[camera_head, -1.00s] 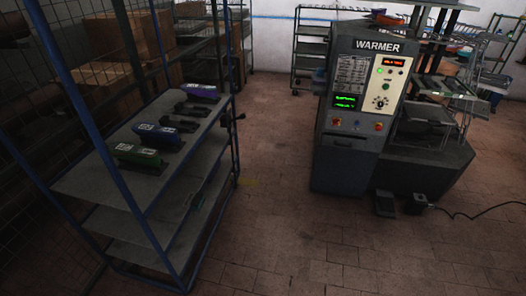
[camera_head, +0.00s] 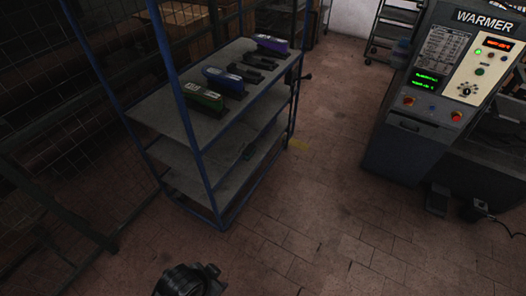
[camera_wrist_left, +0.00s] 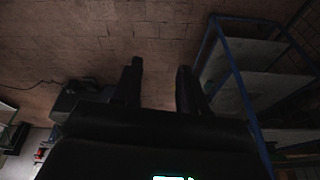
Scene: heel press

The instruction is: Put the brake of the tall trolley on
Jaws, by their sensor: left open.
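The tall trolley (camera_head: 205,130) has a blue frame and several grey shelves, and stands left of centre in the head view. A black lever with a knob (camera_head: 304,77) sticks out from its far right post. I cannot tell whether this is the brake, or how the brake is set. In the left wrist view, my left gripper (camera_wrist_left: 159,85) is open and empty, its two dark fingers apart over the floor. The trolley's blue frame and shelves (camera_wrist_left: 245,85) show to the right of the fingers, apart from them. My right gripper is not in view.
Dark, green, blue and purple shoe-like pieces lie on the trolley's top shelf (camera_head: 160,115). The grey warmer machine (camera_head: 410,150) stands at the right, with pedals (camera_head: 437,200) at its foot. A dark part of my arm shows at the bottom. The tiled floor (camera_head: 320,215) between is clear.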

